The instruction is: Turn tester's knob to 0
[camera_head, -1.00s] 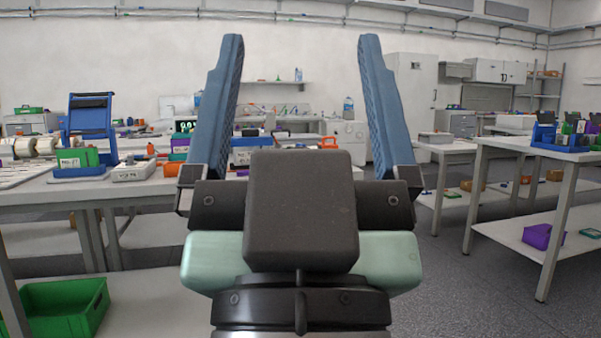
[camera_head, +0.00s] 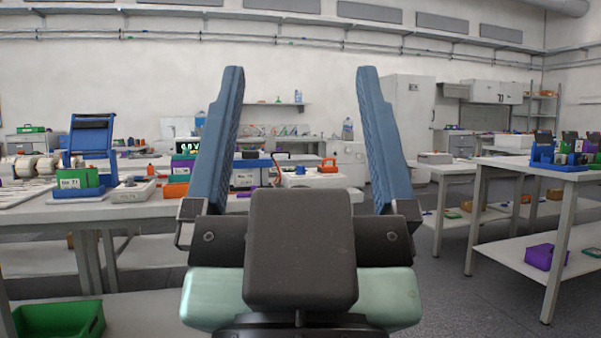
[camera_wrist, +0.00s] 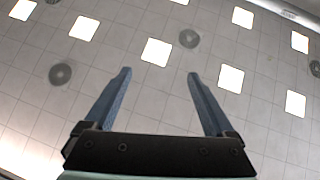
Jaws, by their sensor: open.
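My gripper (camera_head: 301,72) stands upright in the middle of the head view, its two blue fingers wide apart with nothing between them. In the wrist view my gripper (camera_wrist: 160,75) is also open and empty, facing the ceiling. A small device with a lit green display (camera_head: 187,148) stands on the left workbench, partly behind the left finger. It may be the tester, but I cannot tell for sure. No knob or its setting can be made out. My gripper is apart from everything on the bench.
The left workbench (camera_head: 60,212) holds a blue stand (camera_head: 92,140), a green box (camera_head: 79,180), a pale tray (camera_head: 133,191) and an orange-handled item (camera_head: 328,166). A green crate (camera_head: 60,319) sits low at left. Another bench (camera_head: 525,170) stands right, with open floor (camera_head: 450,290) before it.

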